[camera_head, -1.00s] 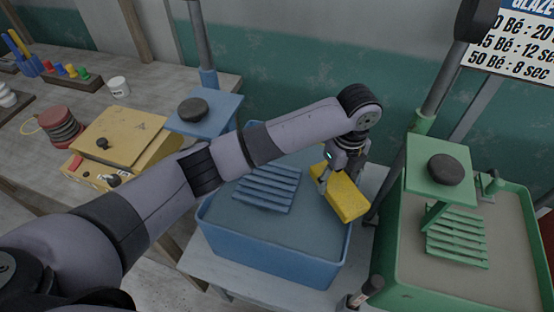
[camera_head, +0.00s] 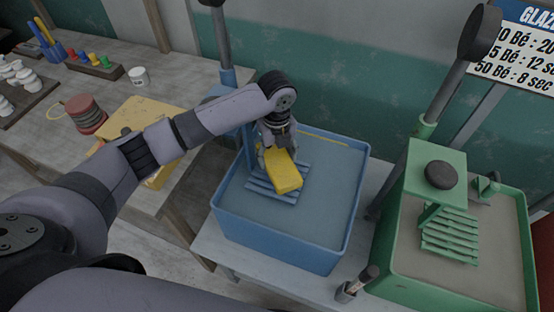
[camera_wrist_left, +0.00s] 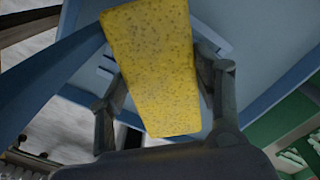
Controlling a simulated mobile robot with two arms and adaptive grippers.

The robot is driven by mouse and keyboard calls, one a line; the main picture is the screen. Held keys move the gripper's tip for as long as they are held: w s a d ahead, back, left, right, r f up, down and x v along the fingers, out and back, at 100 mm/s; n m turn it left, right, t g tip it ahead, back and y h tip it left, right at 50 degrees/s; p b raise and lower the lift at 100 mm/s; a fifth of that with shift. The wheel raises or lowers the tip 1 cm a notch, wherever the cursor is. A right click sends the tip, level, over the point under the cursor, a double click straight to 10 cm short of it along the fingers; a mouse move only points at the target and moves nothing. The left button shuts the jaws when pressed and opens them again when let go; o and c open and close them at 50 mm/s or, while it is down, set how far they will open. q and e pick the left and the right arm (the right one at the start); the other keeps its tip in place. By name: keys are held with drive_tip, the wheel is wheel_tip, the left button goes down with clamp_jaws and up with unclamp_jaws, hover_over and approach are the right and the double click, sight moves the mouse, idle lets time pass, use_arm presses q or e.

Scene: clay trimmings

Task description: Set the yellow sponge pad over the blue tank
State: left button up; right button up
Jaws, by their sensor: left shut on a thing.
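The yellow sponge pad (camera_head: 284,172) is a speckled yellow block held in my left gripper (camera_head: 272,156). In the left wrist view the sponge (camera_wrist_left: 155,65) sits between the two fingers (camera_wrist_left: 165,100), which are shut on it. In the head view the sponge appears over the left part of the blue tank (camera_head: 338,205), in front of its blue slatted rack (camera_head: 262,189). The tank holds grey-blue liquid. The exact height of the sponge above the rack is hard to tell. My right gripper is not in view.
A green tank (camera_head: 390,275) with a slatted rack and raised platform (camera_head: 432,165) stands at the right. A blue post (camera_head: 228,80) rises behind the blue tank. A workbench (camera_head: 180,72) at the left carries a yellow box, a red spool and a white cup (camera_head: 139,77).

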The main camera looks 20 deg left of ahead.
sight(277, 157)
use_arm(q)
wheel_tip(277, 157, down, 3)
drive_tip(key=shift+r+p, duration=0.2)
drive_tip(key=shift+p, duration=0.3)
drive_tip(key=shift+f, duration=0.4)
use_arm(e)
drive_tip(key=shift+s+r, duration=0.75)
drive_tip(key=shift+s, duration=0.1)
use_arm(q)
drive_tip(key=shift+f, duration=0.15)
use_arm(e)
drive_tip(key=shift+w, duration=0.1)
use_arm(q)
drive_tip(key=o, duration=1.2)
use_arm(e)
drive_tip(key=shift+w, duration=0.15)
